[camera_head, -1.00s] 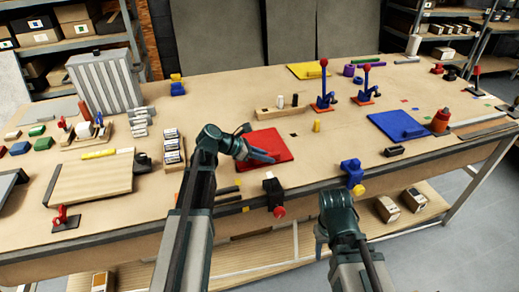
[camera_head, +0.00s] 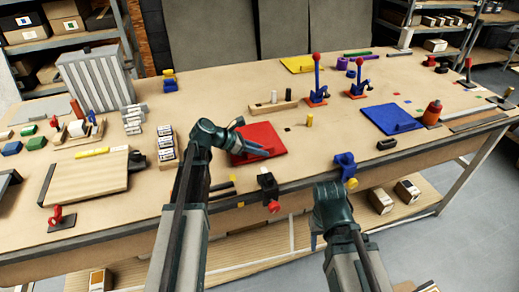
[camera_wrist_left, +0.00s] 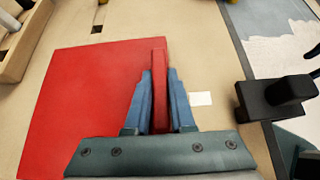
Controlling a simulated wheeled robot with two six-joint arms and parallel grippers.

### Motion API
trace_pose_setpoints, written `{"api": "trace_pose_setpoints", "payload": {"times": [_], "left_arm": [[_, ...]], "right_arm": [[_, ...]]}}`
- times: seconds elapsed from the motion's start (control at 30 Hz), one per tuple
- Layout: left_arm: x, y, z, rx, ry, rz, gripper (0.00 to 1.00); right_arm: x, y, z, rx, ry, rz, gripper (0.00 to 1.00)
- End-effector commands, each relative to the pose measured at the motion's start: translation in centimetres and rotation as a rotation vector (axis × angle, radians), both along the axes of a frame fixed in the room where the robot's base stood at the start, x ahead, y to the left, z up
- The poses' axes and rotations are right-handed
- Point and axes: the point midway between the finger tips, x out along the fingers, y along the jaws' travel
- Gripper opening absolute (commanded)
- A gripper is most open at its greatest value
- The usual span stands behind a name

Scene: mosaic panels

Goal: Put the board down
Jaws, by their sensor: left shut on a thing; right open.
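A red square board (camera_head: 275,134) with a raised red grip bar lies level at the table's front middle; it also shows in the left wrist view (camera_wrist_left: 85,85). I cannot tell whether it touches the tabletop or hovers just above it. My left gripper (camera_head: 254,150) is shut on the board's red bar, which stands between its blue fingers in the left wrist view (camera_wrist_left: 158,95). My right gripper (camera_head: 316,238) is open and empty in front of the table edge, its fingers mostly hidden.
A black clamp (camera_head: 267,184) and a blue clamp (camera_head: 344,164) sit on the front edge. A wooden block with pegs (camera_head: 271,107) stands behind the board. A blue board (camera_head: 392,118) lies to the right and a yellow one (camera_head: 299,64) at the back. Bare table (camera_head: 330,135) lies right of the red board.

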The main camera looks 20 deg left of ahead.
Motion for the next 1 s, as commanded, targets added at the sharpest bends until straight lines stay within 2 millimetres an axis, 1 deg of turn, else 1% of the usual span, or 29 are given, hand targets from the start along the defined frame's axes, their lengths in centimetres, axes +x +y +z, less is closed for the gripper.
{"api": "trace_pose_setpoints", "payload": {"times": [0.03, 0.17, 0.5, 0.6, 0.77, 0.87, 0.97, 1.0], "left_arm": [[0.0, 0.0, 1.0, 0.000, -0.001, -0.001, 0.00], [0.0, 0.0, 2.7, 0.000, -0.001, -0.001, 0.00], [0.0, 0.0, 8.0, 0.000, -0.001, -0.001, 0.00], [0.0, 0.0, 8.9, 0.000, -0.001, -0.001, 0.00], [0.0, 0.0, 9.3, 0.000, -0.001, -0.001, 0.00], [-0.9, -0.1, 9.2, -0.001, -0.001, 0.001, 0.00], [-3.5, -0.5, 9.1, -0.001, -0.001, 0.006, 0.00], [-4.8, -0.7, 9.1, 0.000, 0.000, 0.007, 0.00]], "right_arm": [[0.0, 0.0, 0.9, 0.000, 0.000, 0.000, 0.50], [0.0, 0.0, 2.7, 0.000, 0.000, 0.000, 0.50], [0.0, 0.0, 7.9, 0.000, 0.000, 0.000, 0.50], [0.0, 0.0, 8.9, 0.000, 0.000, 0.001, 0.50], [0.0, 0.0, 9.2, 0.000, 0.000, 0.001, 0.50], [0.0, 0.0, 9.1, 0.000, 0.000, 0.001, 0.50], [0.0, 0.0, 9.1, 0.000, 0.000, 0.001, 0.50], [0.0, 0.0, 9.1, 0.000, 0.000, 0.001, 0.50]]}}
